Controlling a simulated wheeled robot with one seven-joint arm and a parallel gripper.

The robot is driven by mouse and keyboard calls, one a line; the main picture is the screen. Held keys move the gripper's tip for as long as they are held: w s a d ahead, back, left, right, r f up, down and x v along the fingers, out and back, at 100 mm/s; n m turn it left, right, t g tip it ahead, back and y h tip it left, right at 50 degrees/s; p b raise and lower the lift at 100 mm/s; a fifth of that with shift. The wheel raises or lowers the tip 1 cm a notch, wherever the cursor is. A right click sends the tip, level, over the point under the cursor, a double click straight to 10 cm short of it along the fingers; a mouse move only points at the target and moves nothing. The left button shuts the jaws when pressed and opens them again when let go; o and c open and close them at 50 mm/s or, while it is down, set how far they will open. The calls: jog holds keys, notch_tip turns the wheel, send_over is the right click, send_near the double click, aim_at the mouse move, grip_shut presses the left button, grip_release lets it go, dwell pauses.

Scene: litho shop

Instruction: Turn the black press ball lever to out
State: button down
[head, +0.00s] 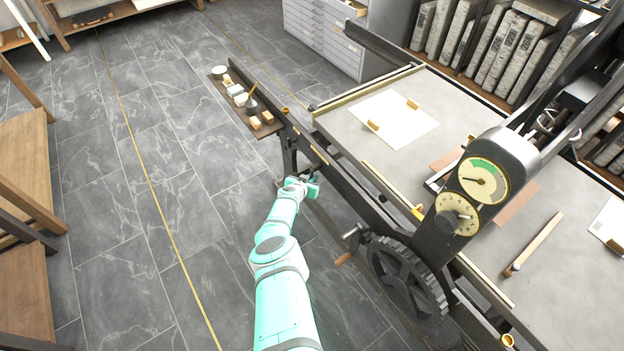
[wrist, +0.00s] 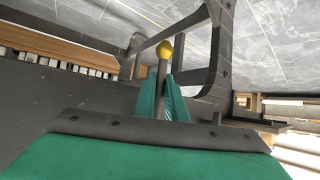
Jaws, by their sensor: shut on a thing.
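The ball lever shows in the wrist view as a thin dark rod (wrist: 161,72) with a yellow ball (wrist: 166,49) at its end. My gripper (wrist: 161,98) is shut on the rod, with a teal finger on each side and the ball beyond the fingertips. In the head view my gripper (head: 308,188) is low beside the black press (head: 370,205), near its left end. I cannot make out the lever there. The base of the lever and any position marks are hidden or too small to tell.
A narrow side shelf (head: 222,80) with small items lies beyond my gripper. Two dials (head: 483,180) rise over the press bed. The floor left of my arm is clear.

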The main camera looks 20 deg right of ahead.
jog(key=shift+w+r, duration=0.1)
jog(key=shift+r, duration=0.1)
jog(key=c, duration=2.1)
grip_release()
jog(key=shift+f, duration=0.1)
jog(key=shift+w+a+r, duration=0.1)
jog(key=shift+w+r, duration=0.05)
jog(key=shift+r, duration=0.1)
jog(key=shift+v, duration=5.3)
